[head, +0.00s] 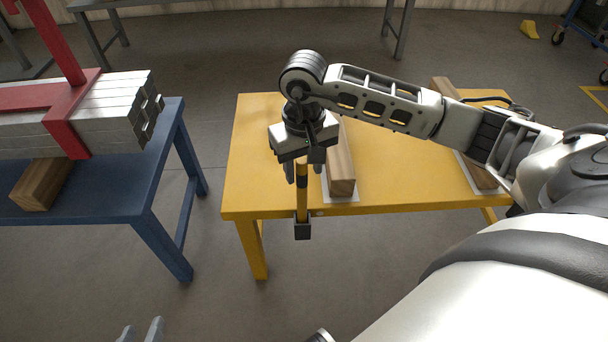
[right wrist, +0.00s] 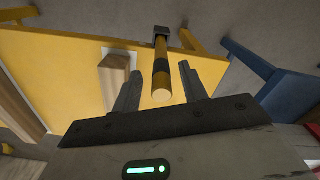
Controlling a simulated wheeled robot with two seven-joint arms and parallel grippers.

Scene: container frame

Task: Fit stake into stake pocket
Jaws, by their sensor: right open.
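The stake (head: 301,190) is a yellow bar with black bands. It stands upright, its lower end in the dark square stake pocket (head: 302,231) at the front edge of the yellow table. My right gripper (head: 302,176) is above it, with fingers apart on either side of its upper part. In the right wrist view the stake (right wrist: 161,72) lies between the open fingers (right wrist: 160,88), with a visible gap on each side, and the pocket (right wrist: 161,33) is at its far end. How deep the stake sits is hidden.
The yellow table (head: 255,150) carries a wooden block (head: 341,170) just right of the stake and another (head: 478,172) farther right. A blue table (head: 165,150) at left holds silver bars (head: 110,110) under a red frame (head: 75,120). Floor between the tables is free.

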